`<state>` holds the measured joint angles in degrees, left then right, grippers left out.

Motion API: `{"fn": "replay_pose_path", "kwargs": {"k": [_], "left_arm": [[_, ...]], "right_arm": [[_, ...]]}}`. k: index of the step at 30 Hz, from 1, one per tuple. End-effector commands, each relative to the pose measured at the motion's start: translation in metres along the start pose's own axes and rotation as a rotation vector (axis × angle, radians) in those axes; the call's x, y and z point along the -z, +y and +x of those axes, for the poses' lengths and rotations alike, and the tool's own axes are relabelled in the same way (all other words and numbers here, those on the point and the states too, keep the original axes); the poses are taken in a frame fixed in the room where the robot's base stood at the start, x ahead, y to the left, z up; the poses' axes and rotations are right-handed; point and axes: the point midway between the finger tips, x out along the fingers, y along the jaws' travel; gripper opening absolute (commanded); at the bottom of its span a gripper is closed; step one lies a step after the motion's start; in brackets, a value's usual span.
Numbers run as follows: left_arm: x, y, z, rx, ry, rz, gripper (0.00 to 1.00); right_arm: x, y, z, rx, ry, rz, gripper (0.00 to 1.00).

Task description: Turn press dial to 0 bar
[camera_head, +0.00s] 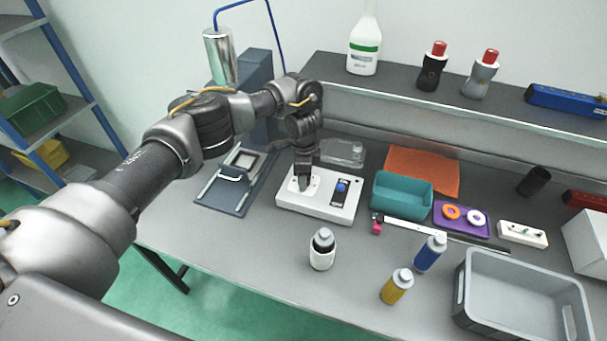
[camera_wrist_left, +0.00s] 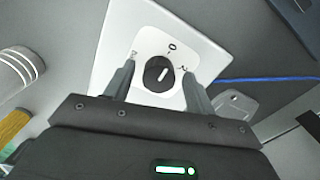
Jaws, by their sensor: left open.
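A white pointer line on the dial slants to the upper right. A 0-like mark (camera_wrist_left: 172,47) is above the dial; the other printed marks are too small to read surely. My left gripper (camera_head: 304,188) points down over the box and hides most of the dial in the head view. Its open fingers (camera_wrist_left: 159,72) are either side of the dial; contact cannot be told. My right gripper is not in view.
The blue-grey press (camera_head: 257,80) stands behind my left arm, its base plate (camera_head: 235,196) left of the box. A teal bin (camera_head: 402,207), a white bottle (camera_head: 322,258) and a grey crate (camera_head: 480,316) stand around. The table in front of the box's left end is clear.

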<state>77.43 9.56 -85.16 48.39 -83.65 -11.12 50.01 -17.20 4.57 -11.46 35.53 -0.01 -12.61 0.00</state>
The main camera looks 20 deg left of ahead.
Motion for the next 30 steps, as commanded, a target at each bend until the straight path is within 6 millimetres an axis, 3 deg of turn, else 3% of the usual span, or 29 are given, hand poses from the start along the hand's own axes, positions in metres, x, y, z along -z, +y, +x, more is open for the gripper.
{"fn": "replay_pose_path", "kwargs": {"k": [5, 10, 21, 30], "left_arm": [[0.001, 0.0, -0.006, 0.002, 0.001, 0.002, 0.55], [0.0, -0.001, -0.035, 0.003, -0.001, 0.004, 0.55], [-0.001, -0.001, -0.096, 0.003, 0.0, 0.001, 0.55], [-0.001, 0.0, -0.108, -0.001, 0.0, -0.002, 0.55]], "right_arm": [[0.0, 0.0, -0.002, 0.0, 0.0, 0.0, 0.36], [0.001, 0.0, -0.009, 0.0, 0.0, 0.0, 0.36], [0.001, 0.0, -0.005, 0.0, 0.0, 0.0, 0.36], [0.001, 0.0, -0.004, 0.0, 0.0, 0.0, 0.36]]}}
